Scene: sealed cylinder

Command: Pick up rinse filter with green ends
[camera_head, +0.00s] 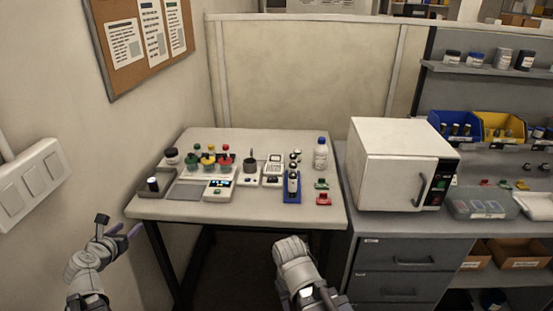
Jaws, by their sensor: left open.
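A small green piece (321,184) lies at the right side of the light table (250,208), just behind a small red piece (324,200). It may be the rinse filter with green ends, but it is too small to tell. A green-topped item (197,150) also stands among red- and yellow-topped ones at the left. My left gripper (119,228) is open and empty, in front of the table's left front corner and apart from everything on it. My right arm's end (292,252) is in front of the table's front edge; its fingers cannot be made out.
A blue rack (292,188) with dark cylinders and a white bottle (320,154) stand near the green piece. A white oven-like box (397,165) stands on the grey bench to the right. The table's front strip is clear.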

